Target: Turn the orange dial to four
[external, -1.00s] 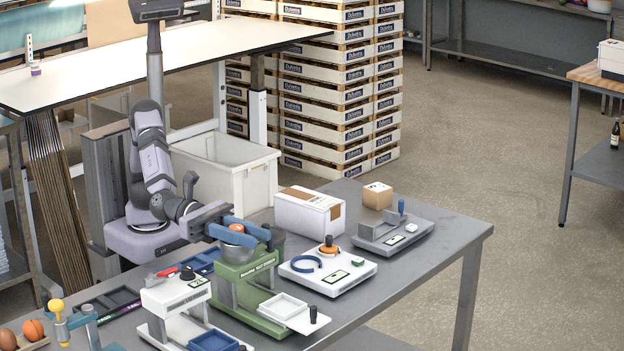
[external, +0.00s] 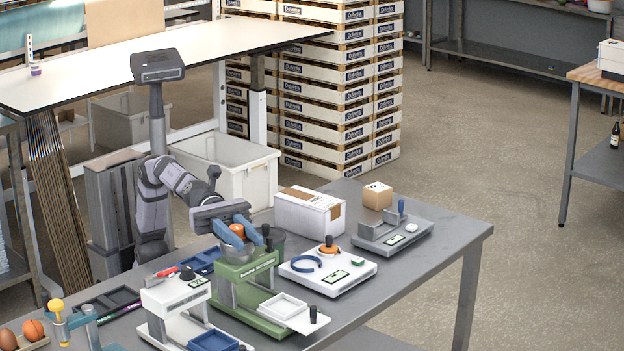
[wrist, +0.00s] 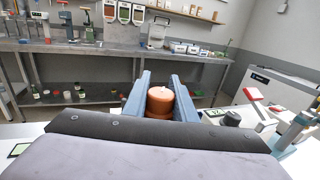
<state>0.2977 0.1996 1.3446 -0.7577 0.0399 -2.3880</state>
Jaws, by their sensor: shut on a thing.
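No scale or number four on the dial can be read in either view.
A white device (external: 327,270) with a blue arc and an orange part is right of the green machine. Another white machine (external: 176,297) is to its left. A grey device (external: 393,235) and cardboard-topped box (external: 309,211) stand farther right and back.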

